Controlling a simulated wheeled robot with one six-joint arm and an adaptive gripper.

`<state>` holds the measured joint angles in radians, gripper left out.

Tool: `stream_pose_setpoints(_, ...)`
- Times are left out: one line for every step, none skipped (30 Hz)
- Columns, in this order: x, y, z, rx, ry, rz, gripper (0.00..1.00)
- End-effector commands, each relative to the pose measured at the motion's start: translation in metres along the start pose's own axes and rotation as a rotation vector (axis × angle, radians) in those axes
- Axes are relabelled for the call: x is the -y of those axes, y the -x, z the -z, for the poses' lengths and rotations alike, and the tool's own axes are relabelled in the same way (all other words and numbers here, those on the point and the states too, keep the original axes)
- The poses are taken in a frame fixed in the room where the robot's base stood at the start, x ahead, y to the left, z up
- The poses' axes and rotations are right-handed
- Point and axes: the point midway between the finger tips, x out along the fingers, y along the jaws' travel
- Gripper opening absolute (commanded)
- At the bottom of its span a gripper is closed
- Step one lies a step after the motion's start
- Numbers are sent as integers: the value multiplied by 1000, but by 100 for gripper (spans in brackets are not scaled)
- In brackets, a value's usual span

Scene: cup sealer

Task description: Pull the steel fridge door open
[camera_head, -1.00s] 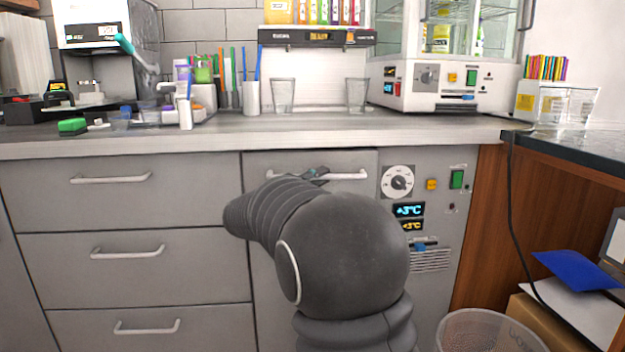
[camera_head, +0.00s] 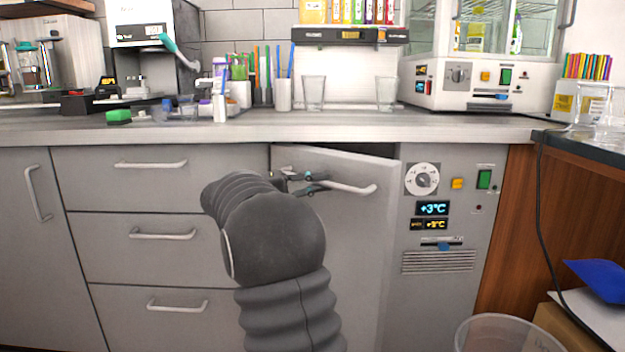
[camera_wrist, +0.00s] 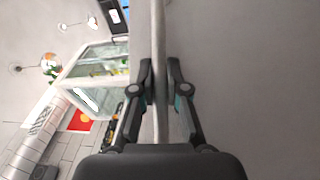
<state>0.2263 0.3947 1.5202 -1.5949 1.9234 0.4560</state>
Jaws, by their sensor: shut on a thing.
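The steel fridge door (camera_head: 345,235) stands partly open in the head view, its right edge swung out from the cabinet, with a dark gap along its top. Its white bar handle (camera_head: 352,188) runs across the top of the door. My gripper (camera_head: 307,183) is shut on the handle toward its left part. In the wrist view the handle (camera_wrist: 159,60) runs upright between the two fingers of my gripper (camera_wrist: 161,95), with the grey door face to the right. My arm hides the lower left of the door.
The fridge control panel (camera_head: 432,210) is right of the door. Drawers with bar handles (camera_head: 162,235) are on the left. The counter (camera_head: 250,128) above holds cups and machines. A waste bin (camera_head: 505,335) stands at the lower right.

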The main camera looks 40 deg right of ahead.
Motion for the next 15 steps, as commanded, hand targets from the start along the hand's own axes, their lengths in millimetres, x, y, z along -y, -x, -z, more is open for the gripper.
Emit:
stream_pose_setpoints(-1, 0, 1, 0, -2, -2, 0)
stream_pose_setpoints(-1, 0, 1, 2, -1, -2, 0)
stream_pose_setpoints(-1, 0, 1, 4, -1, -2, 0)
stream_pose_setpoints(-1, 0, 1, 4, -1, -2, 0)
stream_pose_setpoints(-1, 0, 1, 4, -1, -2, 0)
stream_pose_setpoints(-1, 1, 1, 3, -1, -2, 0)
stream_pose_setpoints(-1, 1, 1, 3, -1, -2, 0)
stream_pose_setpoints(-1, 1, 1, 2, -2, -2, 0)
stream_pose_setpoints(-1, 1, 1, 2, -2, -2, 0)
stream_pose_setpoints(-1, 2, 1, 1, -2, -2, 0)
stream_pose_setpoints(-1, 2, 1, 1, -2, -2, 0)
stream_pose_setpoints(-1, 2, 1, 0, -2, -2, 0)
stream_pose_setpoints(-1, 2, 1, 0, -2, -2, 21)
stream_pose_setpoints(-1, 2, 1, 0, -2, -2, 28)
stream_pose_setpoints(-1, 2, 0, 0, -2, -2, 38)
